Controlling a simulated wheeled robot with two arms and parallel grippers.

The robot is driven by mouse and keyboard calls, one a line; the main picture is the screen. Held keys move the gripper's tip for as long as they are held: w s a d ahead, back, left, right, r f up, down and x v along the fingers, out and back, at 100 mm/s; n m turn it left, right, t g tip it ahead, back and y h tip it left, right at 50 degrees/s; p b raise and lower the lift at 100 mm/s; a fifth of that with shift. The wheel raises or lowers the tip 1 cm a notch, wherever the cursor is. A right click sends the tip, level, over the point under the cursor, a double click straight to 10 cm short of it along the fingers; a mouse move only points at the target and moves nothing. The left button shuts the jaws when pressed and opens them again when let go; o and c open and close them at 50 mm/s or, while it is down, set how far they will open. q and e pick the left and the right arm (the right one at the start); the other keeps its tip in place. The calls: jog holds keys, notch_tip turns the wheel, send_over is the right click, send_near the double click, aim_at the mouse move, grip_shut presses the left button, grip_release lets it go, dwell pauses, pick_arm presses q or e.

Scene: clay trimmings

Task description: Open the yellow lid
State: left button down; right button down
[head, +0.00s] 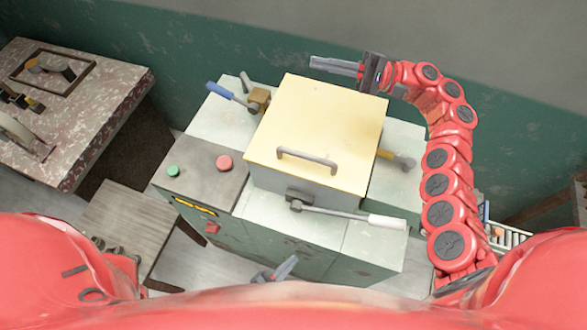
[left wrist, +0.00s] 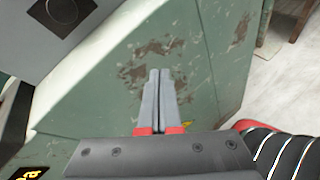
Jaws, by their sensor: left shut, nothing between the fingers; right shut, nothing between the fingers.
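The yellow lid (head: 325,118) lies flat and closed on a grey box on top of the green machine (head: 300,240). A grey bar handle (head: 307,157) sits near the lid's front edge. My right gripper (head: 318,62) is shut and empty behind the lid's far edge, pointing left. My left gripper (head: 290,264) is shut and empty, low in front of the machine. In the left wrist view its closed fingers (left wrist: 158,78) are in front of the machine's worn green side panel (left wrist: 200,65).
A lever with a white grip (head: 388,221) crosses the machine's front top. A blue-gripped lever (head: 220,90) is at the back left. Green (head: 173,171) and red (head: 224,162) buttons are on the left panel. A speckled table (head: 100,95) and a wooden stool (head: 125,220) stand left.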

pick_arm(q)
jog(key=w+r+n+t, duration=0.4)
jog(key=w+r+t, duration=0.15)
jog(key=r, duration=0.65)
jog(key=n+t+y, duration=0.2)
jog(key=n+t, duration=0.2)
jog(key=n, duration=0.1)
send_near(294, 172)
jog(key=shift+g, duration=0.25)
jog(key=w+d+r, duration=0.1)
jog(key=w, duration=0.1)
jog(key=w+d+r, duration=0.1)
jog(key=w+r, duration=0.1)
jog(key=w, duration=0.1)
jog(key=w+d+r, duration=0.1)
jog(key=w, duration=0.2)
jog(key=shift+w+r, duration=0.15)
pick_arm(e)
jog(key=shift+d, duration=0.15)
pick_arm(q)
jog(key=shift+r, duration=1.05)
pick_arm(e)
jog(key=c, duration=0.8)
grip_release()
